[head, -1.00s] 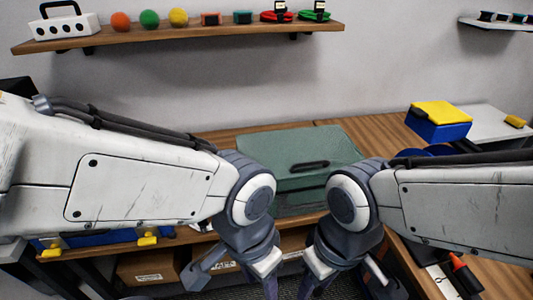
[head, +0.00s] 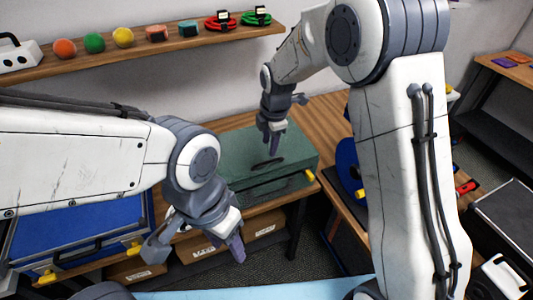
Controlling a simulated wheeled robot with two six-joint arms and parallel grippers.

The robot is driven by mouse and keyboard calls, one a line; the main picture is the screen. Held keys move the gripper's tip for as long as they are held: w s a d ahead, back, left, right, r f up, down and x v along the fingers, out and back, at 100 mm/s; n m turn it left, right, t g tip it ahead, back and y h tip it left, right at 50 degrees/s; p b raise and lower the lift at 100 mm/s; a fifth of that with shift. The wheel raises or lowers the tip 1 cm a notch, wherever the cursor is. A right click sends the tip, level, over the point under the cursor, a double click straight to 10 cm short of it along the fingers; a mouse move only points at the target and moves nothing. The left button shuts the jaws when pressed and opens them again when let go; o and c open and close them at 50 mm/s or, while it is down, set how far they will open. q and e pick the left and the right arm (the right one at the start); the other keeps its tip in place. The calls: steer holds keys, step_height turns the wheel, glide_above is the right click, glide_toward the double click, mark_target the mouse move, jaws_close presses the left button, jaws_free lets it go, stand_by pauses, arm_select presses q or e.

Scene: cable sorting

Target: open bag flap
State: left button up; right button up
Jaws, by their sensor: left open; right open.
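The bag (head: 225,150) is a dark green, box-shaped case on the wooden table, seen in the head view near the middle. Its top looks closed, and a dark handle (head: 267,163) lies on it. My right gripper (head: 273,148) is open and points down over the top of the bag, close to the handle; I cannot tell whether it touches. My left gripper (head: 232,246) is open and empty, in front of the bag and lower than the table top.
A shelf (head: 150,52) on the back wall holds coloured balls, blocks and cable coils. A blue case (head: 75,225) stands at the left. Cardboard boxes (head: 262,222) sit below the table. A blue round object (head: 345,165) is right of the bag, partly behind my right arm.

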mark_target(267, 162)
steer(key=f, duration=0.2)
steer(key=w+f+p, duration=0.1)
steer(key=f, duration=0.2)
steer(key=f+p, duration=0.1)
steer(key=f, duration=0.1)
steer(key=shift+w+a+f, duration=0.15)
steer(key=shift+a+f, duration=0.1)
steer(key=shift+f, duration=0.1)
jaws_close()
stand_by(1.0)
